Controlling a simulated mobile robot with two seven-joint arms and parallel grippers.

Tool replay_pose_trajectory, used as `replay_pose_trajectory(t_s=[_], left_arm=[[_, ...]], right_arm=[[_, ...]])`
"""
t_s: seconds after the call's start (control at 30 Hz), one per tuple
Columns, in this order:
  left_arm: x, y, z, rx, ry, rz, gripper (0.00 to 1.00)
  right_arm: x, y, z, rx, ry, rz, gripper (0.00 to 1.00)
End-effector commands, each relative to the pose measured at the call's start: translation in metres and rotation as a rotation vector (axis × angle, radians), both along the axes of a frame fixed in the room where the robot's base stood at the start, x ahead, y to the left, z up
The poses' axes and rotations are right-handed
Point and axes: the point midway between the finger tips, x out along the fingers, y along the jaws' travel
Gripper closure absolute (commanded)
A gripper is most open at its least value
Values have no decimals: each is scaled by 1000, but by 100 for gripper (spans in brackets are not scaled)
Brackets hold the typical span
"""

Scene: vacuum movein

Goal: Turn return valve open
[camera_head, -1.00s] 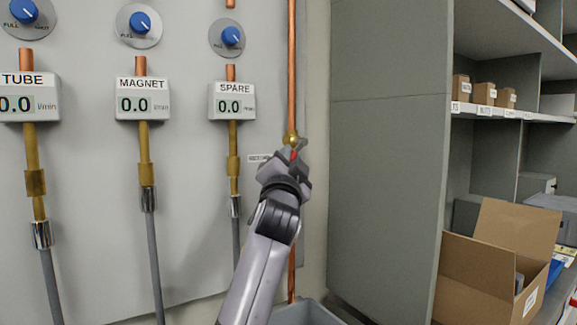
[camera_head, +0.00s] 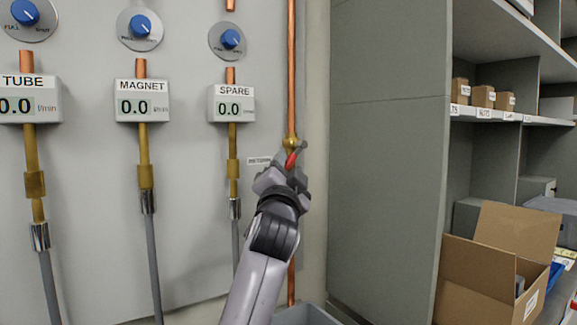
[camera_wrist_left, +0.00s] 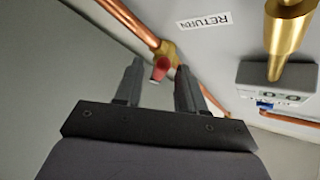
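The return valve is a brass fitting (camera_head: 291,143) on the vertical copper pipe, with a red handle (camera_head: 291,160). In the left wrist view, the brass body (camera_wrist_left: 168,50) sits on the pipe under a RETURN label (camera_wrist_left: 204,21), and the red handle (camera_wrist_left: 161,68) points toward my gripper. My left gripper (camera_head: 286,167) is just below the brass body. In the wrist view, its two fingers (camera_wrist_left: 158,70) are apart, with the red handle between their tips and gaps visible on both sides. The gripper partly hides the handle in the head view. My right gripper is not in view.
On the left, the wall panel carries TUBE (camera_head: 28,99), MAGNET (camera_head: 142,101) and SPARE (camera_head: 231,104) flow meters with blue knobs and hoses. A grey cabinet side (camera_head: 388,160) stands close on the right. An open cardboard box (camera_head: 490,270) lies beyond it. A grey bin (camera_head: 305,315) is below.

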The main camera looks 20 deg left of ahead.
Motion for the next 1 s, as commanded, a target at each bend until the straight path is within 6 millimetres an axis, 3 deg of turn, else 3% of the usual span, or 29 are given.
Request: replay_pose_trajectory(t_s=[0.33, 0.77, 0.8, 0.9, 1.0], left_arm=[[-35, -9, -16, -1, 0, -2, 61], [-42, -10, -18, -1, 1, -1, 61], [-42, -10, -18, -1, 0, -2, 74], [-42, -11, -12, -31, -1, -19, 100], [-41, -15, 3, -132, 4, -79, 100]], right_arm=[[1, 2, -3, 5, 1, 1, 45], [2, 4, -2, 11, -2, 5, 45], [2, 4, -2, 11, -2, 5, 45], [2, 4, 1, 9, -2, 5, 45], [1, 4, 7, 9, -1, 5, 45]])
